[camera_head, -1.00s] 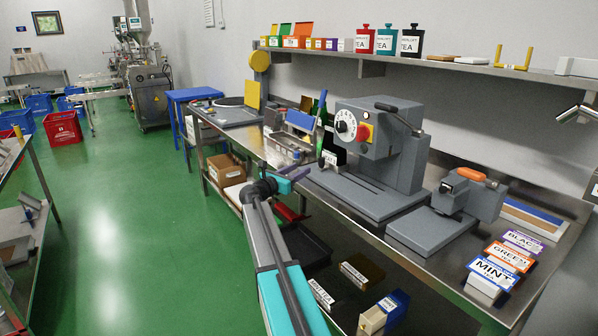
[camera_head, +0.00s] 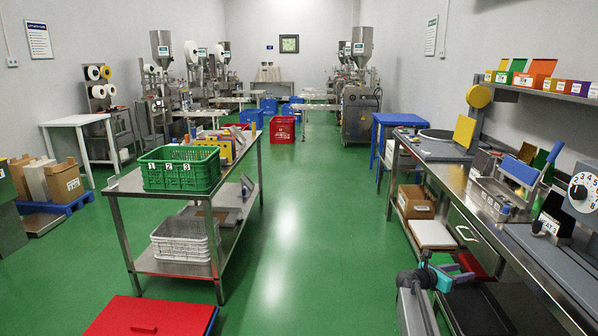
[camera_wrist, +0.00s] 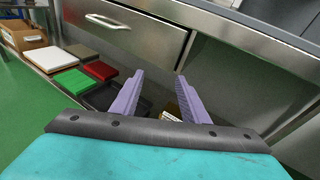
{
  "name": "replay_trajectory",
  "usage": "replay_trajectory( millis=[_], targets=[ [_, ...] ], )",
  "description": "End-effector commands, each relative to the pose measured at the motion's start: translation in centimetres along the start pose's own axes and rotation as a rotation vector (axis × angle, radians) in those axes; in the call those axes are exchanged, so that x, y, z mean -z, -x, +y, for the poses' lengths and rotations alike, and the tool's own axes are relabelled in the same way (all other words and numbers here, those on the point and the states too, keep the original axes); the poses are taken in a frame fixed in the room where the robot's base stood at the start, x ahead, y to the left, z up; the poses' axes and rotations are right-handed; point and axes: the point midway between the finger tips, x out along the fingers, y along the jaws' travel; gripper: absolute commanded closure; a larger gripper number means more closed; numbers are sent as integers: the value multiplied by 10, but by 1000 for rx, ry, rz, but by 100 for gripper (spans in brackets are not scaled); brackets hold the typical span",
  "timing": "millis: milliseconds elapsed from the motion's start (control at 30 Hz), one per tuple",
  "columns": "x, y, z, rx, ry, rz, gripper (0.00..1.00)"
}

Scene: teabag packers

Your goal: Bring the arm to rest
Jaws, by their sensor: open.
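My gripper (camera_wrist: 158,98) is open in the wrist view, its two purple fingers apart with nothing between them. It hangs beside the steel workbench (camera_wrist: 240,80), below the level of its top, near a closed drawer (camera_wrist: 140,32). In the head view my arm (camera_head: 415,305) stands at the bottom right, in front of the bench's lower shelf. The fingertips are hard to make out there.
A cardboard box (camera_head: 415,203), a white block (camera_head: 430,234) and a black tray (camera_head: 478,308) are on the lower shelf. A steel table (camera_head: 118,187) with a green crate (camera_head: 180,169) stands to the left. The green floor (camera_head: 290,240) between is clear.

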Motion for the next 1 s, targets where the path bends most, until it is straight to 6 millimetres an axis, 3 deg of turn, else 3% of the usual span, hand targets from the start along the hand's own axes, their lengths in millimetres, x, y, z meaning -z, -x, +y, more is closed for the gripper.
replay_trajectory(
  millis=[100, 467, 700, 1000],
  targets=[
    [55, 22, -1, -14, 12, 72, 59],
    [215, 96, -28, 4, -67, 324, 59],
    [312, 153, -69, 82, -175, 503, 59],
    [415, 236, -139, 275, -355, 716, 59]
  ],
)
